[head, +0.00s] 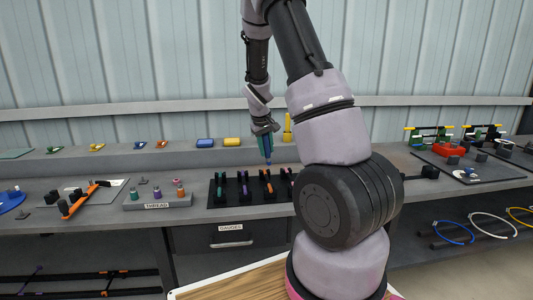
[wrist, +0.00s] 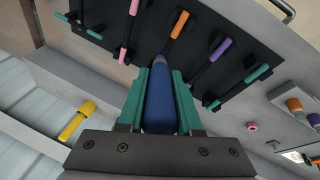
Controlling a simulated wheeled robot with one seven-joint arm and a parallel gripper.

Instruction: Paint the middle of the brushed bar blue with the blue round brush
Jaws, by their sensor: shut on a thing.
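My gripper (head: 266,136) is shut on the blue round brush (head: 268,155), holding it tip down in the air above the rear of the bench, behind the gauge rack. In the wrist view, my teal fingers (wrist: 160,98) clasp the brush (wrist: 160,90) on both sides, and its end points toward the rack. No bar is touching the brush. I cannot tell which thing in view is the brushed bar.
The black gauge rack (head: 222,200) holds several dark bars with coloured ends. A yellow cylinder (head: 287,127) stands upright at the back; it also shows in the wrist view (wrist: 77,120). A thread block (head: 158,202) sits left, a red fixture (head: 449,150) right.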

